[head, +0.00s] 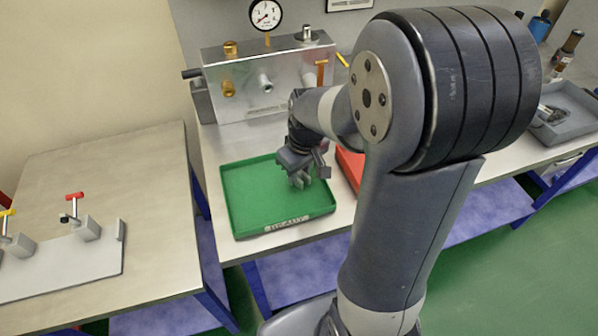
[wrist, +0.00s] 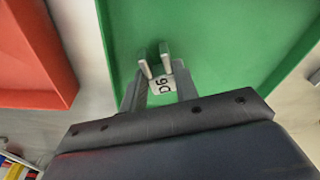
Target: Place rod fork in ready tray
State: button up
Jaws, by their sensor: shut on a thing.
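The ready tray (head: 245,190) is a green, shallow, rimmed tray with a label on its front edge; its green floor also fills much of the wrist view (wrist: 225,40). My gripper (head: 300,180) is over the right part of this tray. In the wrist view my gripper (wrist: 158,88) is shut on the rod fork (wrist: 155,68), a small grey metal piece with two prongs and a white marked face. The prongs point away from the gripper, over the green floor. I cannot tell whether the fork touches the floor.
A red tray (head: 350,166) lies just right of the green one, partly behind my arm. A metal block with a gauge (head: 266,14) and fittings stands behind the trays. A left table holds a plate with valves (head: 75,255). A grey tray (head: 570,115) is at far right.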

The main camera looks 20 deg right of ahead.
jog(key=shift+f, duration=0.35)
jog(key=shift+f, duration=0.15)
jog(key=o, duration=1)
notch_tip(320, 180, up, 12)
jog(key=s, duration=0.1)
jog(key=shift+s+d, duration=0.35)
